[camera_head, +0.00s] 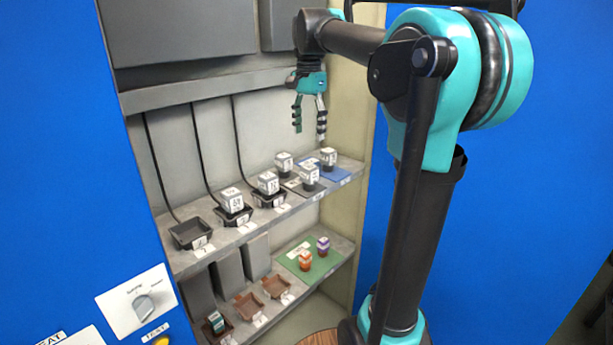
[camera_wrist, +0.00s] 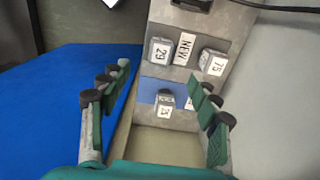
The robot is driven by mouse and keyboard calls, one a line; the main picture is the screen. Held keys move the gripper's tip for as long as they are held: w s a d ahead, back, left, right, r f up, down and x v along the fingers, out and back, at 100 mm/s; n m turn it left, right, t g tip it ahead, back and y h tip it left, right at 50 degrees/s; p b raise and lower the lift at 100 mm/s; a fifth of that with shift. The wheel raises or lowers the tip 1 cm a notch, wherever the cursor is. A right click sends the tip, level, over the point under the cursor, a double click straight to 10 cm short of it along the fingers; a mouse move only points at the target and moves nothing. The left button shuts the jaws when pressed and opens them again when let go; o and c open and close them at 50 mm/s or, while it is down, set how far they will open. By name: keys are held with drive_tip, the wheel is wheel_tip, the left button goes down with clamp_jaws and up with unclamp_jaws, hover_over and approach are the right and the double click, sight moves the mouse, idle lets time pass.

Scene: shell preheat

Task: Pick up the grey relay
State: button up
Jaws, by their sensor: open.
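Several boxy relays with pale numbered labels stand on the upper shelf (camera_head: 213,240), and I cannot tell from colour which one is the grey relay. On the grey mat are a relay at the back (camera_head: 284,162) and a relay in front (camera_head: 310,174); the wrist view shows these as a relay marked 29 (camera_wrist: 160,51) and a relay marked 75 (camera_wrist: 213,62). A third relay (camera_head: 329,157) stands on the blue mat (camera_head: 340,175), and it shows in the wrist view (camera_wrist: 165,100). My gripper (camera_head: 309,131) is open and empty, above the right end of the shelf.
Two relays (camera_head: 234,200) (camera_head: 268,183) sit in dark sockets to the left; another socket (camera_head: 190,234) is empty. The lower shelf holds brown sockets (camera_head: 249,305) and a green mat (camera_head: 310,266) with orange and purple parts. A cabinet wall (camera_head: 347,110) stands close on the right.

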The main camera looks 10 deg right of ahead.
sight(309, 167)
wheel_tip(309, 167, down, 11)
drive_tip(key=shift+w+d+f, duration=0.1)
drive_tip(key=shift+w+f, duration=0.05)
drive_tip(key=shift+f, duration=1.2)
drive_tip(key=shift+w+d+f, duration=0.1)
drive_tip(key=shift+w+f, duration=0.05)
drive_tip(key=shift+f, duration=1.2)
drive_tip(key=c, duration=1.3)
drive_tip(key=shift+r, duration=0.1)
